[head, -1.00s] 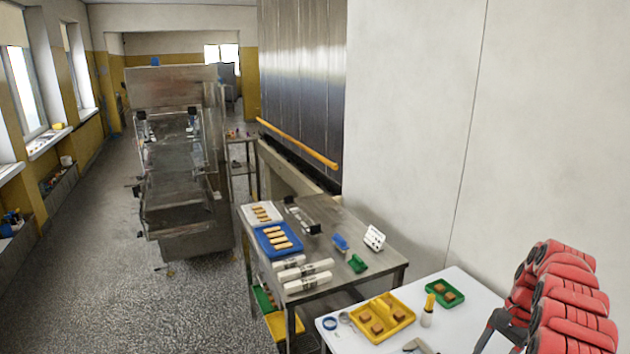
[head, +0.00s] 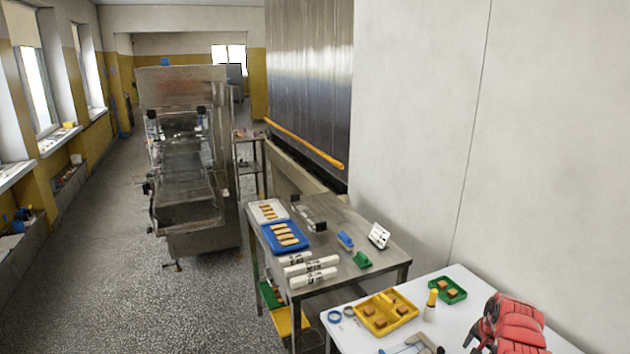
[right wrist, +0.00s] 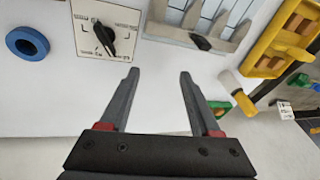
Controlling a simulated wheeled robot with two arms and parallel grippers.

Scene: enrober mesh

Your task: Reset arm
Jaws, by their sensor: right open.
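My right arm shows red at the lower right corner of the head view, over the white table (head: 455,318). My right gripper (right wrist: 158,78) is open and empty in the right wrist view, its two dark fingers well apart above the white table top. It touches none of the things lying there. My left gripper is not in the head view.
The white table holds a yellow tray (head: 385,314) with brown pieces, a green tray (head: 449,290), a yellow-capped bottle (head: 430,306) and a blue ring (right wrist: 27,43). Beside it, a steel table (head: 345,264) carries a blue tray (head: 284,238). Open floor lies left.

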